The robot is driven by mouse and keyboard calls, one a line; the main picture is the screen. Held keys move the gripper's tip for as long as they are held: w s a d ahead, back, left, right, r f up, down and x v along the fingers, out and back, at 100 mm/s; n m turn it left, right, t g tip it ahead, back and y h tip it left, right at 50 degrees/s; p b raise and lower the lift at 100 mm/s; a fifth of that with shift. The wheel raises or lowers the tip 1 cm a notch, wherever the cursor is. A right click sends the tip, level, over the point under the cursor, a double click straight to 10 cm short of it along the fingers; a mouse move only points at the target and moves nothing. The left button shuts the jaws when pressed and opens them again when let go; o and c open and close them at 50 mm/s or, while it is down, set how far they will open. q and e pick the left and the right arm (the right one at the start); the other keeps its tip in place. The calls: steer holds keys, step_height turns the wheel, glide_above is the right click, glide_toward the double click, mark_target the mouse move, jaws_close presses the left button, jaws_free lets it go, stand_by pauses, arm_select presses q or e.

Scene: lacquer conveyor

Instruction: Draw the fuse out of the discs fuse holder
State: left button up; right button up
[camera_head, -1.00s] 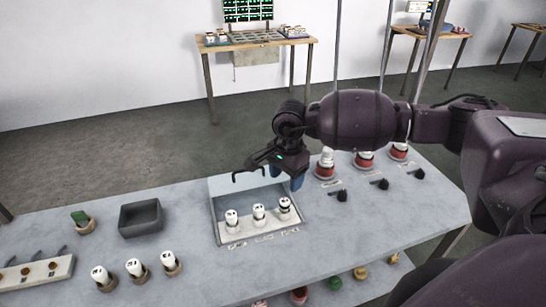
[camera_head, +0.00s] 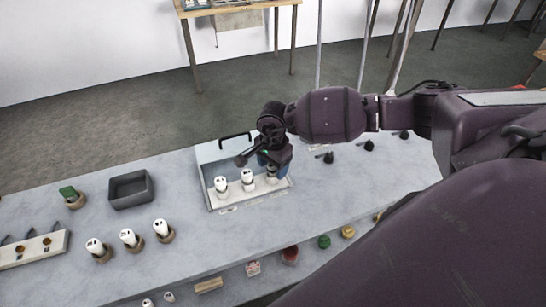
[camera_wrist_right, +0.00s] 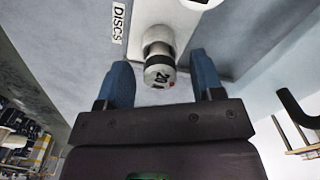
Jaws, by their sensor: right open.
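The discs fuse (camera_wrist_right: 159,68), white with a dark band and a "20" on its end, stands in its holder beside the "DISCS" label (camera_wrist_right: 118,22) in the right wrist view. My right gripper (camera_wrist_right: 160,74) is open, with one blue finger on each side of the fuse and a gap visible on both sides. In the head view my right gripper (camera_head: 266,162) is at the rightmost fuse (camera_head: 271,176) of three in the recessed box (camera_head: 211,201) and partly hides it. My left gripper is not in view.
Two more white fuses (camera_head: 222,186) stand left of the gripper in the box. A black handle (camera_head: 235,136) rises behind it. An empty dark tray (camera_head: 113,200) and three fuses in round holders (camera_head: 130,240) are to the left. Black knobs (camera_head: 368,146) are to the right.

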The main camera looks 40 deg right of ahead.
steer(key=shift+f, duration=0.2)
steer(key=c, duration=0.9)
steer(key=shift+o, duration=1.2)
steer(key=c, duration=0.4)
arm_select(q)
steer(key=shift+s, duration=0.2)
arm_select(e)
steer(key=shift+r, duration=0.15)
steer(key=shift+c, duration=0.2)
steer(key=shift+r, duration=0.1)
steer(key=shift+r+p, duration=0.45)
steer(key=shift+r, duration=0.1)
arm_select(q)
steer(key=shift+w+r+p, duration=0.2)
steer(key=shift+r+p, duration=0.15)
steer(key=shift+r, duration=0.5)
arm_select(e)
steer(key=shift+r, duration=0.65)
